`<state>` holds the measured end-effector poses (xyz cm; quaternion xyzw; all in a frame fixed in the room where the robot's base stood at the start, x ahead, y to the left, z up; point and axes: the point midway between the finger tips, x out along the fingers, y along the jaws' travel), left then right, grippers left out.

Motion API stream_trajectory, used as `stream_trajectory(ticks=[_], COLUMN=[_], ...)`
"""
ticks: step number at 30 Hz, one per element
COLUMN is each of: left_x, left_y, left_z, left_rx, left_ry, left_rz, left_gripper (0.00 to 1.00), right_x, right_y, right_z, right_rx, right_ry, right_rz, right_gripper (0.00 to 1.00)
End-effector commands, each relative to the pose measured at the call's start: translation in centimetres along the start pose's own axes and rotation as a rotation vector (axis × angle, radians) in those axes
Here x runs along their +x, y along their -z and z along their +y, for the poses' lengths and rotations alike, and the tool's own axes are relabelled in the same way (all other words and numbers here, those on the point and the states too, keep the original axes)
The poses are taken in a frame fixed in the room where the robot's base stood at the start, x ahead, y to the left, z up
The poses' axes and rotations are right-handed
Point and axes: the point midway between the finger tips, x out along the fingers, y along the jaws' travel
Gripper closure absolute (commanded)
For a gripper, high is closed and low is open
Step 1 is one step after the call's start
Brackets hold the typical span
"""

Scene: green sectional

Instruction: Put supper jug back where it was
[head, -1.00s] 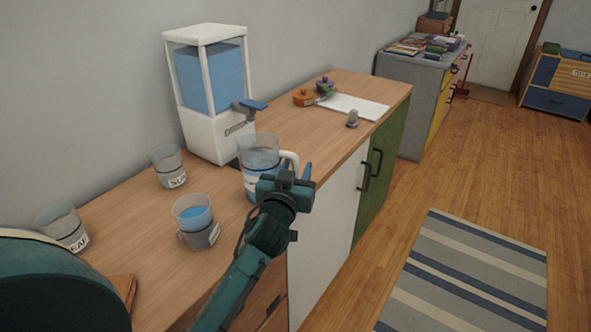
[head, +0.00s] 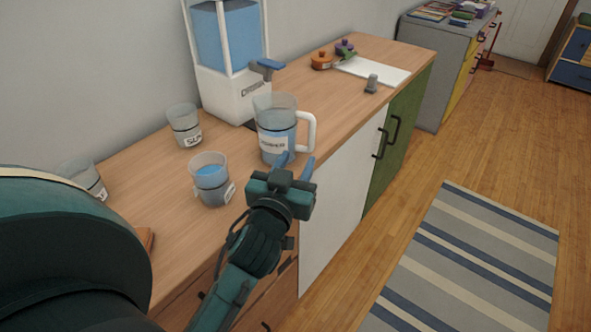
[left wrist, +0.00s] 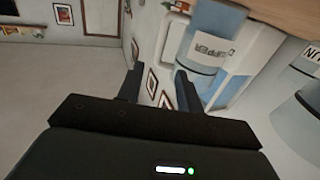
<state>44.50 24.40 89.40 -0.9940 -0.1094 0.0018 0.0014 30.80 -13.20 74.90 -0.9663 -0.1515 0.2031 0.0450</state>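The supper jug (head: 274,143), clear with a white handle and a label, stands upright on the wooden counter, in front of the water dispenser, with bluish water inside. It also shows in the left wrist view (left wrist: 207,60), its label reading SUPPER, beyond the right finger. My left gripper (head: 295,165) is at the counter's front edge, just in front of and below the jug's handle. In the left wrist view its fingers (left wrist: 158,84) are apart with nothing between them. My right gripper is not in view.
The water dispenser (head: 232,98) stands behind the jug. A cup with blue water (head: 210,182), another labelled cup (head: 185,126) and a partly hidden cup (head: 84,180) stand to the left. A white sheet (head: 375,70) lies farther along the counter; a striped rug (head: 470,260) is on the floor.

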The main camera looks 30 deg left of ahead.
Motion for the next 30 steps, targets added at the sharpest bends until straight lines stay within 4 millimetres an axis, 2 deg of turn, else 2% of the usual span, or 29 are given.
stream_trajectory(ticks=[5,8,11,15,18,22,30], left_x=[-0.6,-1.7,-4.4,-9.7,-13.1,-15.6,-16.0], left_y=[-0.2,-2.2,-5.9,-10.9,-13.1,-14.4,-14.5], left_z=[0.1,1.1,3.0,5.7,6.9,7.7,7.9], left_rx=[0.002,0.013,0.02,0.008,-0.015,-0.039,-0.045], left_ry=[-0.007,-0.066,-0.185,-0.363,-0.453,-0.512,-0.523], left_rz=[-0.006,-0.055,-0.152,-0.292,-0.366,-0.415,-0.422], left_gripper=[0.64,0.64,0.64,0.64,0.64,0.64,0.64], right_x=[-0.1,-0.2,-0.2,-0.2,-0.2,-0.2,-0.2], right_y=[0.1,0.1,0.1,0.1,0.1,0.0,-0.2], right_z=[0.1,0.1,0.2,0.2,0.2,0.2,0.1], right_rx=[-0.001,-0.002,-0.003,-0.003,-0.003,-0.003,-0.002], right_ry=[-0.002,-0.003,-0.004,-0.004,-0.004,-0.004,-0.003], right_rz=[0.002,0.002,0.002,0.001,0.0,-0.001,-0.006], right_gripper=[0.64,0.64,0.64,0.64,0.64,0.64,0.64])
